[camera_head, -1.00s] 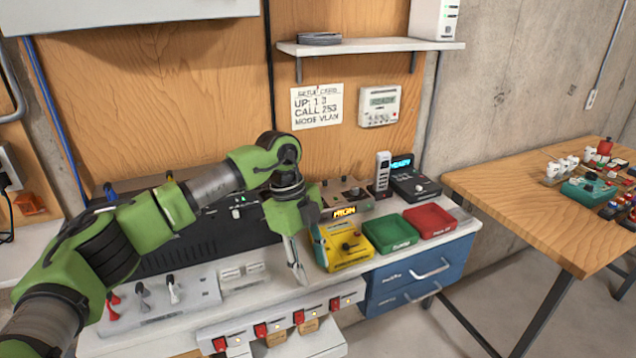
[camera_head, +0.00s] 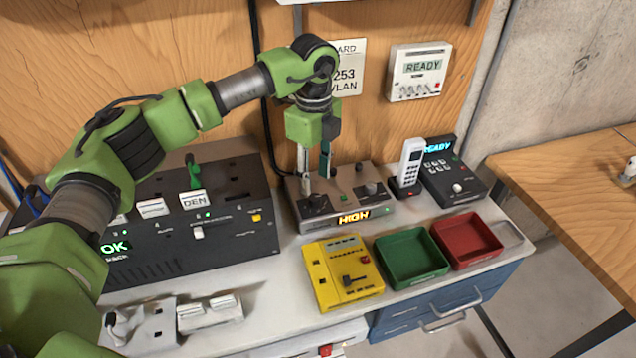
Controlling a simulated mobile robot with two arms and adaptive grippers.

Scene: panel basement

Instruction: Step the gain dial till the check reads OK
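A grey box (camera_head: 288,190) with knobs stands at the back of the bench. My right gripper is out of view.
A dark panel (camera_head: 250,235) with switches and a green OK display (camera_head: 115,247) stands left. A yellow box (camera_head: 318,262), green tray (camera_head: 410,275) and red tray (camera_head: 467,258) sit in front. A handset (camera_head: 410,160) and black phone unit (camera_head: 447,180) stand right.

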